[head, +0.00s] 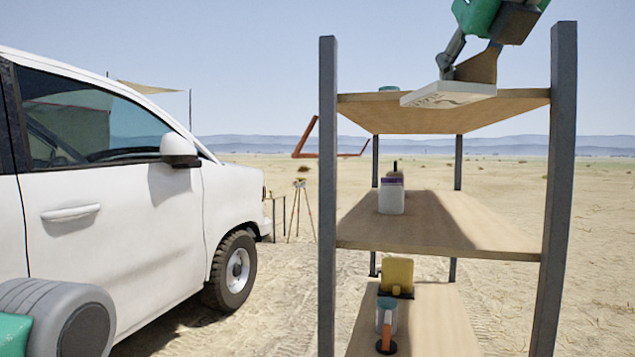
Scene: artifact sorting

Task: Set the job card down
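The job card (440,97) is a flat white plate with dark marks on it, at the upper right of the head view. My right gripper (463,72) comes down from the top edge and is shut on the card. The card overlaps the front edge of the rack's top shelf (360,108). I see that shelf from below, so I cannot tell whether the card touches it. My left gripper is not in view; only a grey and green part of my arm shows at lower left.
Two dark posts (327,200) flank the rack's front. A teal item (389,88) shows over the top shelf's edge. A white, purple-topped container (391,196) stands on the middle shelf; a yellow item (397,273) stands below. A white vehicle (110,230) is at left.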

